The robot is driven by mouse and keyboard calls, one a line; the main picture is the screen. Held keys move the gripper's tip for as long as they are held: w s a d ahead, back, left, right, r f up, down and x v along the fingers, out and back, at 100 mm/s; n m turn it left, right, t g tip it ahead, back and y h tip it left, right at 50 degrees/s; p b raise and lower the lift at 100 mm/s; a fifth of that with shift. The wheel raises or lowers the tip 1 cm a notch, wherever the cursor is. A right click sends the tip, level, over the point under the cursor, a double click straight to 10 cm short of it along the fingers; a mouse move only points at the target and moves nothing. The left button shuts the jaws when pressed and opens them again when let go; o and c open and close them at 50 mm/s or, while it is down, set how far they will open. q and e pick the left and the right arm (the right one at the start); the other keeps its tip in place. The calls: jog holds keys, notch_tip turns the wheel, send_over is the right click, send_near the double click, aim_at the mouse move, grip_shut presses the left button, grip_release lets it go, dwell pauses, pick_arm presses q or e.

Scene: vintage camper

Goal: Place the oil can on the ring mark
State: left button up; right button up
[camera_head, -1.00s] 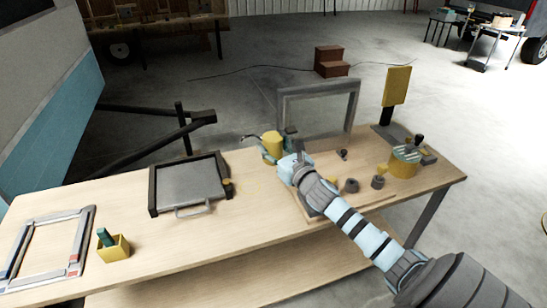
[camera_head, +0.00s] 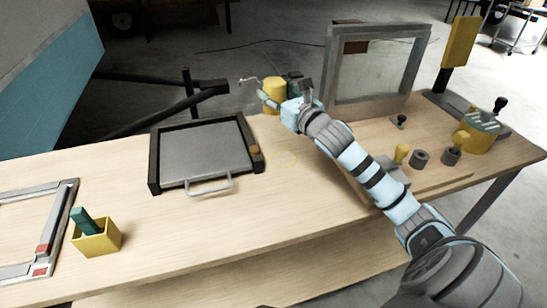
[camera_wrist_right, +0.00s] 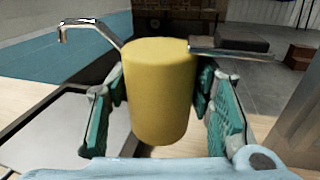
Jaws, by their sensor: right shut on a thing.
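The oil can (camera_head: 274,96) is a yellow cylinder with a thin bent metal spout pointing left. My right gripper (camera_head: 283,98) is shut on it, and it appears raised near the table's back edge. In the right wrist view the oil can (camera_wrist_right: 160,92) stands upright between the teal finger pads, with the spout at upper left and a metal lever at right. The ring mark (camera_head: 284,159) is a faint yellow circle on the bare tabletop, nearer the front than the can and just right of the black-framed tray. My left gripper is out of view.
The black-framed tray (camera_head: 203,155) with a handle lies left of the ring mark. A grey upright frame (camera_head: 333,70) stands at the back right. A yellow box (camera_head: 97,240) is at front left.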

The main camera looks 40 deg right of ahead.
jog(key=shift+h, duration=0.4)
jog(key=f+b, duration=0.1)
jog(key=f, duration=0.4)
jog(key=s+d+f+b, duration=0.1)
jog(key=f+b, duration=0.1)
jog(key=f, duration=0.3)
jog(key=s+f+b, duration=0.1)
jog(key=f+b, duration=0.1)
jog(key=f, duration=0.3)
jog(key=shift+d+f, duration=0.25)
jog(key=shift+s+f, duration=0.25)
jog(key=shift+f, duration=0.05)
jog(key=shift+s+r, duration=0.15)
jog(key=shift+d, duration=0.15)
jog(key=o, duration=1.1)
jog(key=shift+f, duration=0.2)
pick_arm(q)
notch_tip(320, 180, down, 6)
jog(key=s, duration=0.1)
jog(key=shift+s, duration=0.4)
pick_arm(e)
jog(key=shift+o, duration=0.7)
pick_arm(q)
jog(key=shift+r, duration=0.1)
